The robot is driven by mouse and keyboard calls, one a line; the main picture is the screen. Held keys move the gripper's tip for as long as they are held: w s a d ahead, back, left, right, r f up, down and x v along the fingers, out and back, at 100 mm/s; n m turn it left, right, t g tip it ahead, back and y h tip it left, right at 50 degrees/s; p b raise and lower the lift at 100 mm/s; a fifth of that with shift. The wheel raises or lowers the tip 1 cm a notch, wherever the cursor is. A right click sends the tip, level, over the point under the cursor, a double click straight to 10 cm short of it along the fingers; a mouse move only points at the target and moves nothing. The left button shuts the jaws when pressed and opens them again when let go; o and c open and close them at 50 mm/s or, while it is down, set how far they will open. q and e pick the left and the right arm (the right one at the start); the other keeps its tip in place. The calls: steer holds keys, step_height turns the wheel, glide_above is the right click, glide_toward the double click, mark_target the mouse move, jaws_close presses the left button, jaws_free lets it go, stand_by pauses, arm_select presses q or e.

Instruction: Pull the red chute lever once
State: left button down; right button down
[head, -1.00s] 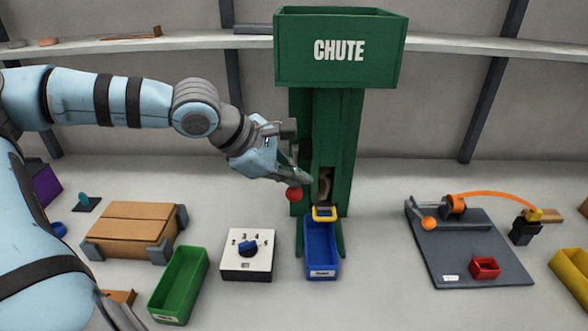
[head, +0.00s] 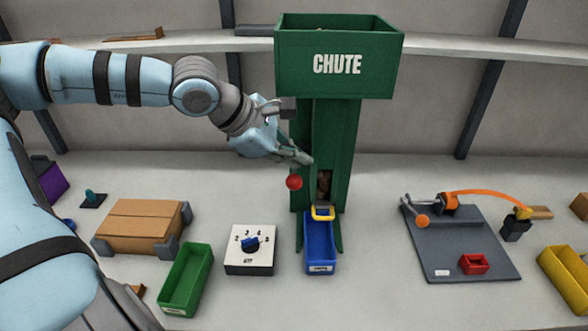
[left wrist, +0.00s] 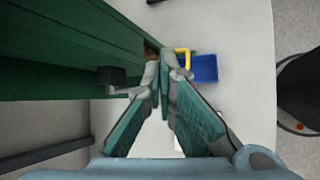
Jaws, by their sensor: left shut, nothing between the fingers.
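The green chute tower (head: 339,80) stands at the back centre. Its lever's round red knob (head: 294,182) shows at the left of the tower's lower part. My left gripper (head: 308,160) is shut and empty, its fingertips just above the knob and close to the tower. In the left wrist view the shut fingers (left wrist: 163,62) point along the tower's green side (left wrist: 70,50). A dark block with a grey rod (left wrist: 112,76) sticks out from that side. The red knob does not show there. My right gripper is not in view.
A blue bin (head: 320,240) with a yellow handle stands below the chute opening. A numbered dial box (head: 250,262), a green bin (head: 187,280) and a cardboard box (head: 138,225) stand left. A grey board (head: 460,250) with an orange arm lies right.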

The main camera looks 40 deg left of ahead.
arm_select(q)
steer(key=r+p, duration=0.4)
steer(key=r, duration=0.1)
steer(key=shift+w+a+r+p, duration=0.1)
steer(key=shift+w+a+p, duration=0.1)
steer(key=shift+p, duration=0.2)
stand_by(0.4)
stand_by(0.4)
